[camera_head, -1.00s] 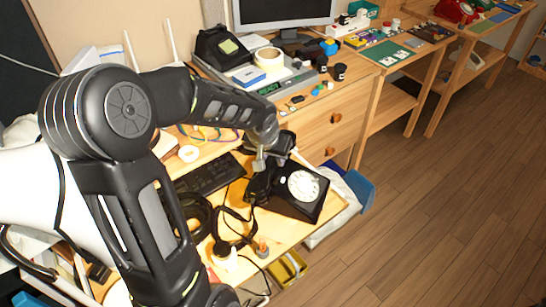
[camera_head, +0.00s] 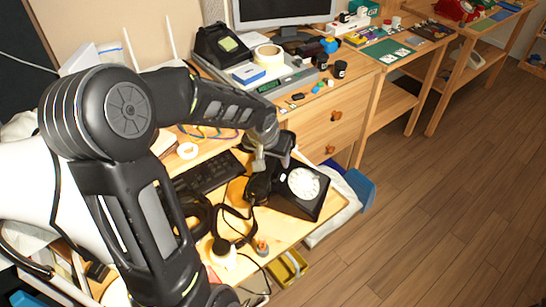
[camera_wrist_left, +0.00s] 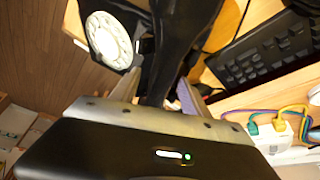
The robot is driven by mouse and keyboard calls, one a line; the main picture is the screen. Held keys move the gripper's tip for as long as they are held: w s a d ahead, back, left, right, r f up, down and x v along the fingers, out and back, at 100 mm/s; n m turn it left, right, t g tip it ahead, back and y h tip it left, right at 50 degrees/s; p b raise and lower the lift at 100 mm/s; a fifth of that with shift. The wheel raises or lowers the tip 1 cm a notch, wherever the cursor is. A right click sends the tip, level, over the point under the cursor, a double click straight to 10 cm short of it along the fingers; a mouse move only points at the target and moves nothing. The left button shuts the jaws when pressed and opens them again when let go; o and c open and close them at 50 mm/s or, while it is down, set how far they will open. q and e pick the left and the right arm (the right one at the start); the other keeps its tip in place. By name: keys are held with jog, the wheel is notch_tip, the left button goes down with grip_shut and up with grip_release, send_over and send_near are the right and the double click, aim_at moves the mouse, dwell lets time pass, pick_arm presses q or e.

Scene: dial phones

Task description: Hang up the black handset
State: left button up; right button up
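The black dial phone (camera_head: 312,204) with a white dial stands near the desk's front right edge in the head view. Its dial also shows in the wrist view (camera_wrist_left: 108,38). The black handset (camera_head: 258,188) is beside the phone's left side, partly hidden by my left gripper (camera_head: 268,160). In the left wrist view the handset (camera_wrist_left: 178,50) runs between the two fingers of my left gripper (camera_wrist_left: 158,92), which appears closed around it. Whether the handset touches the cradle cannot be told. My right gripper is not in view.
A dark keyboard (camera_head: 208,174) lies left of the handset. Black cables and a coiled cord (camera_head: 236,224) lie in front of it. A yellow bin (camera_head: 288,267) and a blue bin (camera_head: 360,188) are beside the desk. The wooden floor (camera_head: 440,210) at right is clear.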

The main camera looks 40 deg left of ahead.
pick_arm(q)
jog(key=v, duration=0.7)
jog(key=shift+s+r+p, duration=0.2)
jog(key=shift+r+p, duration=0.15)
dwell(0.9)
